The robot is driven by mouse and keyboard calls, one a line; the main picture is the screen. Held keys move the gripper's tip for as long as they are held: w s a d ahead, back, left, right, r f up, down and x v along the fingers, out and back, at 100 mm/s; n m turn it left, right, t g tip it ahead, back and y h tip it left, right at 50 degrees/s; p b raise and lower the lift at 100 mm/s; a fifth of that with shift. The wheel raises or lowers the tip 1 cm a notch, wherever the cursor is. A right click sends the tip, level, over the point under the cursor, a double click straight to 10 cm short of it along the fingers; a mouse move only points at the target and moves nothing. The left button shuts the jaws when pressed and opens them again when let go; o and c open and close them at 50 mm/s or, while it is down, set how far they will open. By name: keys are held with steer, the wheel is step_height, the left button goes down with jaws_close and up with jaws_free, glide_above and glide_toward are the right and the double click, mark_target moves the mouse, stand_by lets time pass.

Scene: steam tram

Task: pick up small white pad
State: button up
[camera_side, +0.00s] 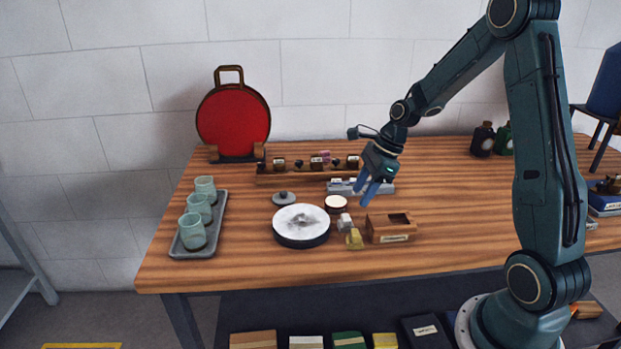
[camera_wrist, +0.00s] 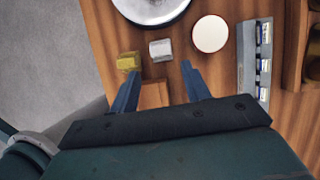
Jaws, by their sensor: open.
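The small white pad (camera_side: 335,202) is a low, round, cream-white disc with a darker rim, lying flat on the wooden table. In the wrist view the pad (camera_wrist: 210,34) is ahead of my gripper and to the right of the fingers. My gripper (camera_side: 369,192) hangs above the table, to the right of the pad in the side view, with its blue fingers pointing down. In the wrist view the fingers (camera_wrist: 160,71) are spread apart with nothing between them. The pad is fully in sight and not touched.
A large white round disc (camera_side: 301,222), a pale grey block (camera_side: 345,223) and a yellow block (camera_side: 354,239) stand close to the pad. A wooden box (camera_side: 391,238) and a grey rack (camera_side: 342,187) are nearby. A cup tray (camera_side: 194,252) is at left. The table's right side has free room.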

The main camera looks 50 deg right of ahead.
mark_target(348, 217)
steer(key=shift+x, duration=1.95)
steer(key=shift+x, duration=2.6)
steer(key=shift+d, duration=0.1)
steer(key=shift+c, duration=0.5)
steer(key=c, duration=0.6)
